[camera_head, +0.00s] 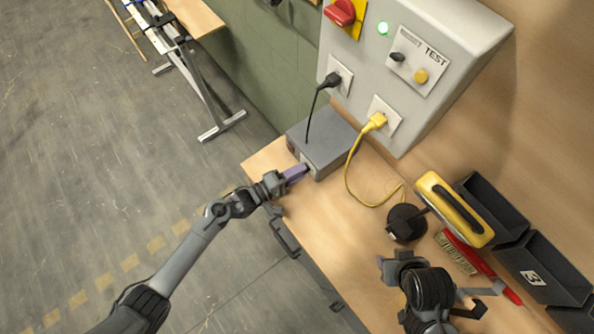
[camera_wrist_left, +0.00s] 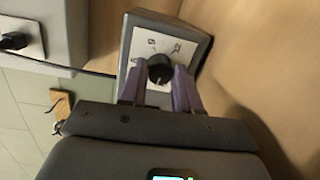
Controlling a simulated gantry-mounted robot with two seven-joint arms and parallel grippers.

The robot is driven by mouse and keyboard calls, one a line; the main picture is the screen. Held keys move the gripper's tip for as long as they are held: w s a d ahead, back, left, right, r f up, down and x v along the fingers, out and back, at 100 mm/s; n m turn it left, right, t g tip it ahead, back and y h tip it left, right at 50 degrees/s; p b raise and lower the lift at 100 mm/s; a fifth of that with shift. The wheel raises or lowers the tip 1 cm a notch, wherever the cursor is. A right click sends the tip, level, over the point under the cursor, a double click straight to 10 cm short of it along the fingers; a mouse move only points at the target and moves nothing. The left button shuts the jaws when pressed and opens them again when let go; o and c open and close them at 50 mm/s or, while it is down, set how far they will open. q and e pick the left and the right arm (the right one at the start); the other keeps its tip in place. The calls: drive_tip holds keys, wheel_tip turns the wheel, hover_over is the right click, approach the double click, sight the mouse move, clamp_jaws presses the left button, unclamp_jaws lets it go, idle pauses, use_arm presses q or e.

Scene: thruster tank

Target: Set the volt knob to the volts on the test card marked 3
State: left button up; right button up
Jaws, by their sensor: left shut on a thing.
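The grey power box (camera_head: 325,138) stands on the bench below the wall cabinet. Its front panel, pale with printed marks around a black knob (camera_wrist_left: 160,69), shows in the left wrist view. My left gripper (camera_head: 297,172) reaches the box front from the left. In the left wrist view, its purple fingers (camera_wrist_left: 160,84) are shut on the knob's sides. The marks are too small to read for certain. My right gripper (camera_head: 478,300) is at the lower right over the bench; its jaw state is unclear. I cannot make out a test card marked 3.
The cabinet (camera_head: 430,55) carries a red switch (camera_head: 340,12), a green light and a TEST panel. Black and yellow cables (camera_head: 350,180) run down from it. A round black item (camera_head: 405,222), yellow tool (camera_head: 455,208), red brush (camera_head: 470,258) and dark bins (camera_head: 545,265) crowd the bench's right.

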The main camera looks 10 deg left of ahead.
idle(0.5)
use_arm(q)
drive_tip(key=o, duration=1.1)
drive_tip(key=shift+c, duration=0.2)
drive_tip(key=shift+a, duration=0.1)
drive_tip(key=v, duration=1)
drive_tip(key=shift+s+a, duration=0.25)
